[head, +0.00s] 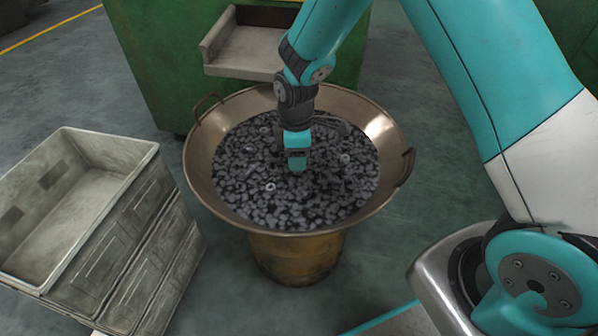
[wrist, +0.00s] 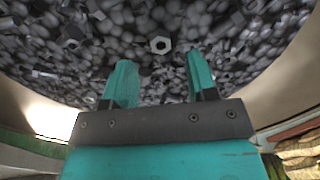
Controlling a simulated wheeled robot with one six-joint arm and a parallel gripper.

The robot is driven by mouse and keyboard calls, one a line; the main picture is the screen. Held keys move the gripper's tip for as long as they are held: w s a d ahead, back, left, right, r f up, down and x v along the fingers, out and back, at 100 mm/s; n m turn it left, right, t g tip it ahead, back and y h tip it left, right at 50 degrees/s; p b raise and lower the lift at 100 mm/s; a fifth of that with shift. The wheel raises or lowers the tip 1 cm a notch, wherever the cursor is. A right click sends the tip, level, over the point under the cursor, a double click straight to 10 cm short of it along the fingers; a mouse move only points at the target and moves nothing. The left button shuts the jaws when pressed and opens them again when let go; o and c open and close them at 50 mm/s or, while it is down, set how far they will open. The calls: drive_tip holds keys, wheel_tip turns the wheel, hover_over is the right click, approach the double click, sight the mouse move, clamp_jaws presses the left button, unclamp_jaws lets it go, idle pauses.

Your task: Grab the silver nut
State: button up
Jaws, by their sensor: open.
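A bright silver hex nut (wrist: 160,44) with a round hole lies among many dark grey nuts in the wrist view. It is centred between the fingers and just beyond their tips. My gripper (wrist: 160,68) has two teal fingers spread wide, with nothing held between them. In the head view my gripper (head: 297,168) points down over the pile in a wide metal pan (head: 225,211). Two lighter nuts show there, one at the lower left of the gripper (head: 270,186) and one at its right (head: 345,158). I cannot tell which matches the wrist view.
The pan has a raised sloping rim and side handles, and rests on a rusty yellowish drum (head: 297,260). Stacked grey crates (head: 140,240), the top one empty, stand at the left. A green machine (head: 150,70) with a grey chute (head: 245,50) stands behind. Floor shows between crates and drum.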

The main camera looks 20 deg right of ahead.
wheel_tip(320, 180, down, 4)
drive_tip(key=shift+s+r+b, duration=0.1)
drive_tip(key=shift+b, duration=0.5)
drive_tip(key=shift+r, duration=0.1)
clamp_jaws()
drive_tip(key=shift+r, duration=0.1)
